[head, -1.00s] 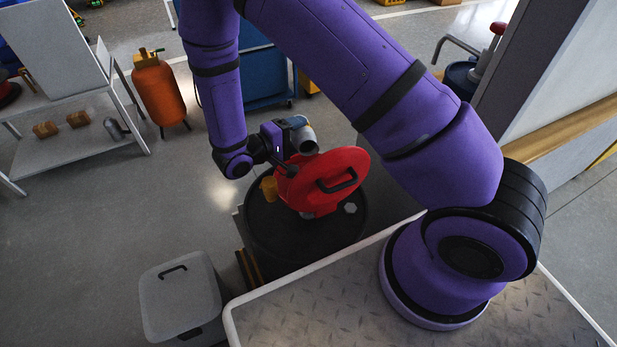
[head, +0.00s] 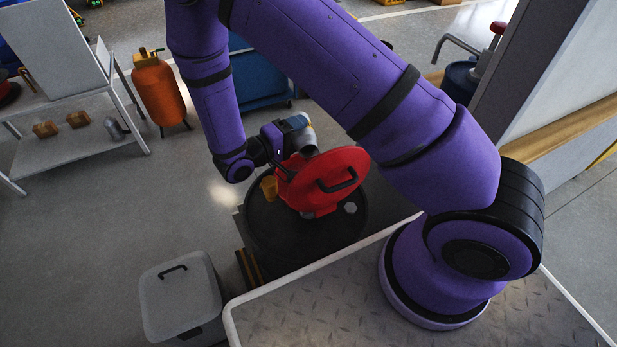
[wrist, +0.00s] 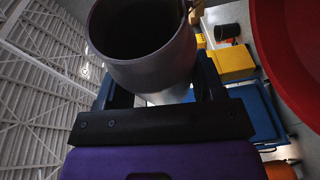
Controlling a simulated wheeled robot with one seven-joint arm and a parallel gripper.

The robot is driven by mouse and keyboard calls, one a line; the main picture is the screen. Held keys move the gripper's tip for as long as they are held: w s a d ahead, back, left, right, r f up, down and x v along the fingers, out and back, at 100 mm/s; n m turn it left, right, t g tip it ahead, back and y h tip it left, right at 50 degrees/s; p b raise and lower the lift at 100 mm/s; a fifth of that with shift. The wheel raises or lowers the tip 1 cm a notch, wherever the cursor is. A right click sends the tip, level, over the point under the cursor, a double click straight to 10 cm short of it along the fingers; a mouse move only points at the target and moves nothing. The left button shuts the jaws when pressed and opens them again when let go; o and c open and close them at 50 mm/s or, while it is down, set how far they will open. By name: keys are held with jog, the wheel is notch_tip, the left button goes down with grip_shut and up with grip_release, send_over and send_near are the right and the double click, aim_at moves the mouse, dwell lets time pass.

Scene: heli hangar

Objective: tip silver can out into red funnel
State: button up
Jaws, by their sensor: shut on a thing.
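The silver can (head: 307,137) is held in my gripper (head: 298,137), just behind and above the red funnel (head: 325,182). The funnel sits on a black drum (head: 262,228), with its round, handled lid raised toward the head camera. The lid hides the funnel's mouth and the lower edge of the can. In the wrist view the can (wrist: 150,65) sits between the fingers of my gripper (wrist: 155,88), its dark open mouth showing. Its contents cannot be made out. The red funnel (wrist: 295,45) fills the upper right there, apart from the can in the picture.
A small amber piece (head: 269,187) stands at the funnel's left side. A grey lidded bin (head: 180,297) is at the front left. An orange tank (head: 160,92), a white shelf (head: 80,142) and a blue cart (head: 262,75) stand behind. Floor at left is clear.

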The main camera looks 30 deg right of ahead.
aim_at(297, 135)
jog(key=shift+s+f+m, duration=0.15)
jog(key=shift+m, duration=0.25)
dwell(0.5)
jog(key=shift+s+a+r+m+h, duration=0.1)
jog(key=shift+s+r+m+h, duration=0.15)
jog(key=shift+r+m+h, duration=0.35)
dwell(0.3)
jog(key=shift+s+r+m+h, duration=0.25)
jog(key=shift+s+m+h, duration=0.1)
jog(key=shift+m, duration=0.75)
jog(key=s+m, duration=0.1)
jog(key=m, duration=0.1)
jog(key=r+m+h, duration=0.1)
jog(key=m, duration=0.1)
jog(key=shift+s+a+r, duration=0.15)
jog(key=shift+s+a, duration=0.05)
jog(key=shift+s, duration=0.2)
jog(key=shift+s+a+r+m+g+h, duration=0.15)
jog(key=shift+s+m+g+h, duration=0.2)
jog(key=shift+m, duration=0.3)
jog(key=shift+s+r+m+g+h, duration=0.1)
jog(key=shift+s+m+g+h, duration=0.2)
jog(key=shift+m, duration=0.35)
jog(key=shift+w, duration=0.1)
jog(key=shift+p, duration=0.3)
